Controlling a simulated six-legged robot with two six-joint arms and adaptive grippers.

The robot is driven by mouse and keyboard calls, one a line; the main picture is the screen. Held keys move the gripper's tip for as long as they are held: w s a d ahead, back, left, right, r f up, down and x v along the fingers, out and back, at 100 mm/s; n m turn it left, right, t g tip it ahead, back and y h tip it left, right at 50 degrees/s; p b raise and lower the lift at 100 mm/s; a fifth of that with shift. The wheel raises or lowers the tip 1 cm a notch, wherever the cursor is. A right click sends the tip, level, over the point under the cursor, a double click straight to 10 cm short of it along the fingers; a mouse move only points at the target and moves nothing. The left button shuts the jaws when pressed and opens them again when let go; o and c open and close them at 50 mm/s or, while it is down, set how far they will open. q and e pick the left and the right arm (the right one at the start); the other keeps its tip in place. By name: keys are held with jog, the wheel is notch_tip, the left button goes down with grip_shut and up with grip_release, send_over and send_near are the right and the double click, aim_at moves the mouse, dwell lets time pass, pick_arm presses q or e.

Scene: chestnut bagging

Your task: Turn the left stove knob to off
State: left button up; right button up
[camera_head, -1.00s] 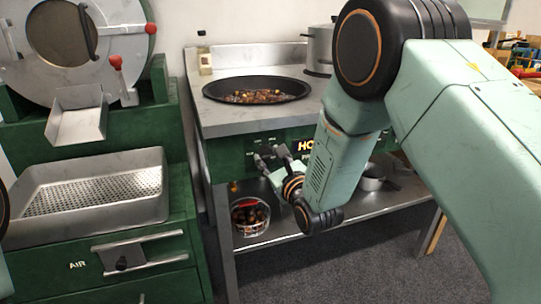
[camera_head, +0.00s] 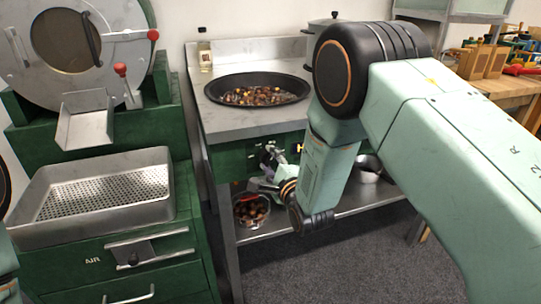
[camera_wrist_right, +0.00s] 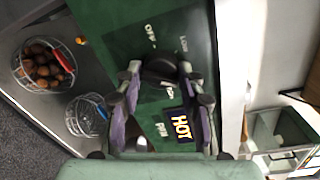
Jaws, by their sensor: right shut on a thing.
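The green stove front (camera_head: 234,167) is below the dark pan. My right gripper (camera_head: 271,158) is at the left part of this front panel. In the right wrist view, its two fingers are on either side of a dark round knob (camera_wrist_right: 159,68) and shut on it. The gripper also shows there (camera_wrist_right: 160,78). Printed labels lie around the knob, and the HOT sign (camera_wrist_right: 181,127) is beside the right finger. The fingers partly hide the knob, and its pointing direction is unclear. My left gripper is not in view.
A pan of chestnuts (camera_head: 212,91) sits on the stove top. A wire basket of chestnuts (camera_head: 239,212) stands on the shelf (camera_head: 290,222) below my right gripper. A perforated metal tray (camera_head: 60,232) is on the green machine at left.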

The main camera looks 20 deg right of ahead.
jog(key=n+p, duration=0.1)
jog(key=n, duration=0.2)
jog(key=shift+r, duration=0.15)
jog(key=n+p, duration=0.1)
jog(key=n, duration=0.2)
jog(key=shift+h, duration=0.3)
jog(key=n+p, duration=0.1)
jog(key=n, duration=0.2)
jog(key=shift+a+h, duration=0.1)
jog(key=shift+h, duration=0.2)
jog(key=n, duration=0.3)
jog(key=shift+p, duration=0.4)
jog(key=n, duration=0.5)
jog(key=shift+h, duration=0.3)
jog(key=n, duration=0.5)
jog(key=shift+f+n+t, duration=0.2)
jog(key=shift+n+t, duration=0.1)
jog(key=shift+t, duration=0.1)
jog(key=o, duration=1.1)
jog(key=shift+a, duration=0.1)
jog(key=shift+o, duration=0.2)
